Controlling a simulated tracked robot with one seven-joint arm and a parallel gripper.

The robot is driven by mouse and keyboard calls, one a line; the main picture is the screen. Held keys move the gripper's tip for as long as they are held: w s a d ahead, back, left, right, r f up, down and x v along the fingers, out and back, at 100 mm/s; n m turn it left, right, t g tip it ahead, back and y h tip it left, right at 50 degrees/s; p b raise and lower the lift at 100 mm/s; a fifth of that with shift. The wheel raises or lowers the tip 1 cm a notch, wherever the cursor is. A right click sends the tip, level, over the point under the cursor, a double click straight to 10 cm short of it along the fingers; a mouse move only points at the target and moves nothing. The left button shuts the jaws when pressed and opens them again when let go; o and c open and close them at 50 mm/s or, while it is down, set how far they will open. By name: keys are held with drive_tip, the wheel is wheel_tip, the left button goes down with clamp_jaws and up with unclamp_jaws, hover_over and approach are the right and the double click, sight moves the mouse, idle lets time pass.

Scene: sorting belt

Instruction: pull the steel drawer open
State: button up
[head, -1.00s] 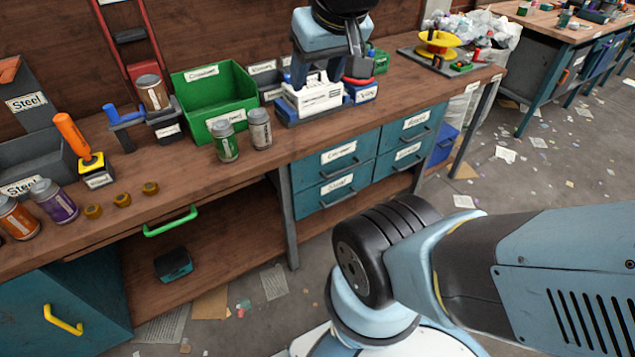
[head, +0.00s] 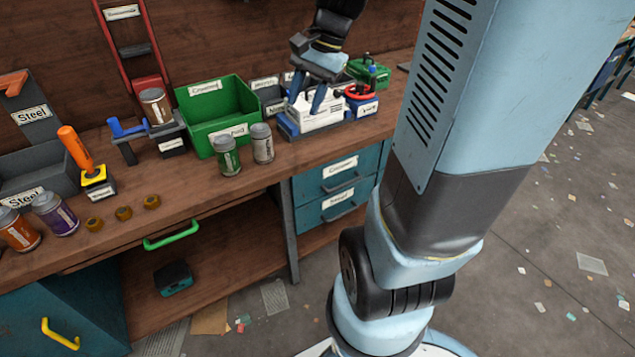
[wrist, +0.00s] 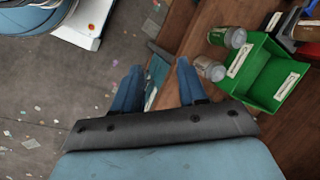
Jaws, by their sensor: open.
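The steel drawer (head: 338,207) is the lower teal drawer under the bench, with a "Steel" label and a grey bar handle. It looks shut, and my arm hides what lies to its right. My gripper (head: 306,105) hangs above the bench with its fingers pointing down, apart and empty. In the head view it overlaps the white box on the bench, well above the drawer. In the wrist view my open gripper (wrist: 157,68) shows a teal drawer front with a pale label between and beyond its fingers; I cannot tell which drawer.
Another teal drawer (head: 340,171) sits directly above. Two cans (head: 226,150) and a green bin (head: 213,100) stand on the bench left of my gripper. A white box (head: 312,112) on a blue base stands below it. The floor in front is open, with scraps.

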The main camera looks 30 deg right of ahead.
drive_tip(key=w+d+f+m+t+y, duration=0.1)
drive_tip(key=w+d+f+m+y, duration=0.25)
drive_tip(key=d+f+m, duration=0.45)
drive_tip(key=w+d+f+m+t+y, duration=0.15)
drive_tip(key=w+d+f+m, duration=0.3)
drive_tip(key=f, duration=0.65)
drive_tip(key=w+d+f+m+t+y, duration=0.1)
drive_tip(key=w+d+f+m+y, duration=0.25)
drive_tip(key=d+f+m, duration=0.4)
drive_tip(key=s+d+f+m+t+h, duration=0.25)
drive_tip(key=f+m, duration=0.45)
drive_tip(key=f, duration=0.4)
drive_tip(key=s+d+f+m+t+h, duration=0.1)
drive_tip(key=s+d+f+m+t, duration=0.4)
drive_tip(key=f, duration=0.7)
drive_tip(key=s+d+f+m+t+h, duration=0.1)
drive_tip(key=s+f+m+t, duration=0.15)
drive_tip(key=f+m, duration=0.7)
drive_tip(key=w+a+f+n, duration=0.1)
drive_tip(key=w+a+f, duration=0.1)
drive_tip(key=w, duration=0.3)
drive_tip(key=w+a+f+n, duration=0.1)
drive_tip(key=w+a+f, duration=0.1)
drive_tip(key=w+a, duration=0.2)
drive_tip(key=w, duration=0.2)
drive_tip(key=shift+w+a, duration=0.2)
drive_tip(key=shift+w, duration=0.1)
drive_tip(key=shift+f+g, duration=0.1)
drive_tip(key=shift+g, duration=0.15)
drive_tip(key=shift+c, duration=0.2)
